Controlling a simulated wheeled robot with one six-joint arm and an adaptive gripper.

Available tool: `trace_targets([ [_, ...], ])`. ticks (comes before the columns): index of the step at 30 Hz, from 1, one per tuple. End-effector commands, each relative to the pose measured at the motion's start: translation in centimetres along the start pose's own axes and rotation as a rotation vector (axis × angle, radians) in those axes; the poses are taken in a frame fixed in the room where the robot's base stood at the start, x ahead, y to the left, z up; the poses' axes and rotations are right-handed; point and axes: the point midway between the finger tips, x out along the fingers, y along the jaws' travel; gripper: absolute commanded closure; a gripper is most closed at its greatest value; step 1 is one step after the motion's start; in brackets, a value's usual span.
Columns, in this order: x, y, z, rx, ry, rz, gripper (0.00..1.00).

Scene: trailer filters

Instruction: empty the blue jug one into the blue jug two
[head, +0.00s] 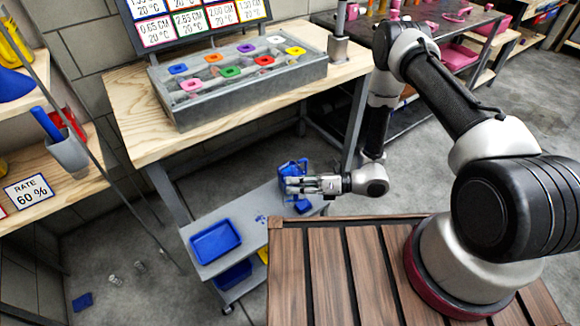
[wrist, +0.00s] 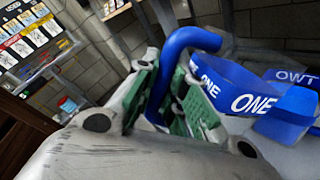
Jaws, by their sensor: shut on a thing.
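Blue jug one (head: 291,168) is held by my gripper (head: 300,185) over the low grey cart. In the wrist view, my gripper's green-padded fingers (wrist: 165,95) are shut on its blue handle (wrist: 193,38). Its blue band (wrist: 232,88) reads ONE. Another blue part, with lettering that looks like OWT (wrist: 296,77), shows close behind it and is probably blue jug two. In the head view a small blue piece (head: 303,206) shows just below my gripper; I cannot tell whether it is jug two. The jug's contents and exact tilt cannot be made out.
A blue tray (head: 216,242) sits on the cart's grey top (head: 262,198), with small blue bits (head: 260,218) beside it. A wooden workbench (head: 140,115) with a grey box of coloured squares (head: 235,98) stands behind. A wooden slatted surface (head: 335,270) is in front.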

Motion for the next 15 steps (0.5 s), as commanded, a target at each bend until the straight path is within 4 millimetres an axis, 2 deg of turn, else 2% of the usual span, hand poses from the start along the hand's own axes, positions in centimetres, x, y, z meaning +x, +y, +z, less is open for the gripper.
trace_targets([
  [1,0.0,-0.3,-1.1,-0.040,-0.008,-0.001,1.00],
  [10,0.3,-1.5,-5.5,-0.241,-0.048,0.000,1.00],
  [15,0.2,-0.8,-7.2,-0.412,-0.082,0.000,1.00],
])
